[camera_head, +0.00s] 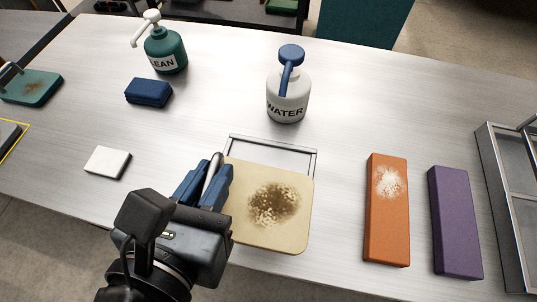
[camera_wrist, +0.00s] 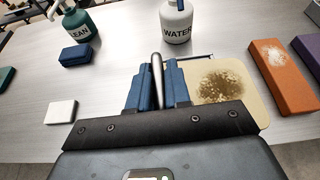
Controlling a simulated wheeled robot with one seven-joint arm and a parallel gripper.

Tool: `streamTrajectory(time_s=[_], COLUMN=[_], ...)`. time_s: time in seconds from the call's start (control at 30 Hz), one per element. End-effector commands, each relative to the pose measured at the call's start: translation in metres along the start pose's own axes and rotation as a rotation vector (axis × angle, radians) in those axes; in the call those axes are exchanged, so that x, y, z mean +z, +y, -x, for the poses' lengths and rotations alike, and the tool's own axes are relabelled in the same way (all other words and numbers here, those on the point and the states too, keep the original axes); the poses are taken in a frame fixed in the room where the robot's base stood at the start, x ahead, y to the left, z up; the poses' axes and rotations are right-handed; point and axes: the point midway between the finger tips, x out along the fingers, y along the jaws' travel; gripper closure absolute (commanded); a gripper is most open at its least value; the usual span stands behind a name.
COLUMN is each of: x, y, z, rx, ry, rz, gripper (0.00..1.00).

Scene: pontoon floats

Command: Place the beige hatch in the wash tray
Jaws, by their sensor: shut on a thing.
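The beige hatch (camera_head: 303,222) has a brown speckled stain on its face. It also shows in the wrist view (camera_wrist: 257,110). My gripper (camera_head: 206,183) is shut on the hatch's silver bar handle, at the hatch's left side. In the wrist view the bar stands between the blue fingers (camera_wrist: 157,84). A thin metal rim (camera_head: 270,139) shows past the hatch's far edge and may belong to the wash tray. The hatch covers most of it, and I cannot tell whether they touch.
A white WATER pump bottle (camera_head: 287,103) stands behind the rim. A green pump bottle (camera_head: 166,52), blue block (camera_head: 148,92) and white block (camera_head: 107,162) are left. Orange (camera_head: 388,225) and purple (camera_head: 455,220) blocks and a metal rack (camera_head: 497,190) are right. A teal hatch (camera_head: 40,90) lies far left.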

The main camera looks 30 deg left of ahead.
Motion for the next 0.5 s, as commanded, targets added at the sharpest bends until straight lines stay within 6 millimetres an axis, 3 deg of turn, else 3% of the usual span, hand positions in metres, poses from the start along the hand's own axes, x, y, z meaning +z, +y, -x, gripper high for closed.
streamTrajectory(time_s=[0.1,0.3,0.4,0.5], x=[0.010,0.022,0.025,0.023], y=[-0.031,-0.078,-0.090,-0.087], z=[-0.027,-0.060,-0.068,-0.075], rx=[-0.031,-0.062,-0.070,-0.071], ry=[0.004,0.002,-0.001,-0.001], rz=[0.028,0.078,0.092,0.099], gripper=[1.00,1.00,1.00,1.00])
